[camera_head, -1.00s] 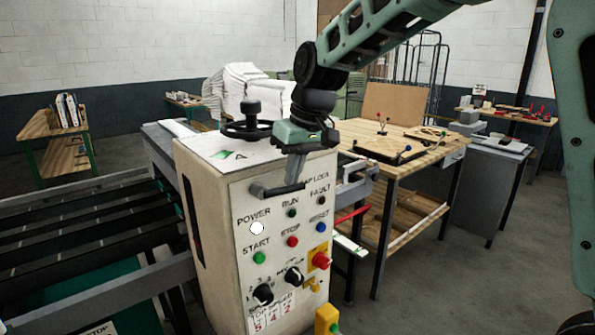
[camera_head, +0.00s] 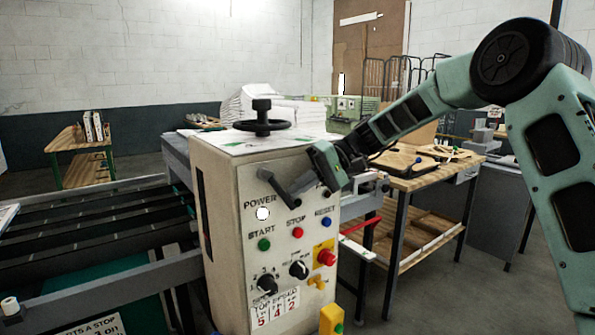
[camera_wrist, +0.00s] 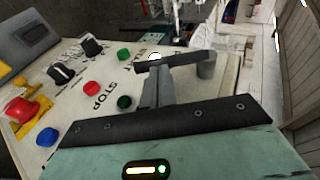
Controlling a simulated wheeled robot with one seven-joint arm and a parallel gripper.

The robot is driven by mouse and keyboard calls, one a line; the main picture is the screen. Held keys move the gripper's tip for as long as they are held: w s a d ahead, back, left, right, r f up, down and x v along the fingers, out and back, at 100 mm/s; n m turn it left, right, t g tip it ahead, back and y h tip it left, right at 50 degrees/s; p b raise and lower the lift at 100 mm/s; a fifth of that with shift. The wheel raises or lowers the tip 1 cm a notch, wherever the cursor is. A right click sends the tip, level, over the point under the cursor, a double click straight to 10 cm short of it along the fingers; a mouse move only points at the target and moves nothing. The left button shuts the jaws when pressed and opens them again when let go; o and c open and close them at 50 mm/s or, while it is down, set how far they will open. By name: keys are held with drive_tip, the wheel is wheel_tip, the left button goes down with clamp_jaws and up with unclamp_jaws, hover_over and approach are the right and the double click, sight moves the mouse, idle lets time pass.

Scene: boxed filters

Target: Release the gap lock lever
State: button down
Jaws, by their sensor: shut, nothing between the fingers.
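The gap lock lever (camera_head: 277,185) is a dark grey bar at the upper left of the control panel's front. It slopes down to the right in the head view. In the wrist view the lever (camera_wrist: 183,62) runs across, with a round grey pivot at its right end. My gripper (camera_head: 298,196) comes in from the right, and its shut fingers are at the lever's lower free end. In the wrist view the fingertips (camera_wrist: 157,76) meet the bar away from the pivot and seem to touch it. Nothing is between the fingers. My gripper hides the lever's label.
The control cabinet (camera_head: 221,237) carries buttons, dials and a red emergency stop (camera_head: 326,257) below the lever. A black handwheel (camera_head: 260,125) stands on top. A conveyor (camera_head: 90,240) lies left. A wooden workbench (camera_head: 430,180) stands right behind my arm.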

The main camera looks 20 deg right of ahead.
sight(288, 203)
drive_tip(key=f+y+b, duration=0.1)
drive_tip(key=a+f+y+b, duration=0.1)
drive_tip(key=b, duration=0.1)
drive_tip(key=f+y+b, duration=0.1)
drive_tip(key=y, duration=0.1)
drive_tip(key=shift+s+a+m+g, duration=0.25)
drive_tip(key=shift+m+g, duration=0.15)
drive_tip(key=shift+s+a+f+m+y+b, duration=0.15)
drive_tip(key=shift+a+y+b, duration=0.15)
drive_tip(key=shift+y+b, duration=0.35)
drive_tip(key=shift+s+a+m+y+b, duration=0.15)
drive_tip(key=shift+a+y+b, duration=0.15)
drive_tip(key=shift+y+b, duration=0.35)
drive_tip(key=shift+w+a, duration=0.1)
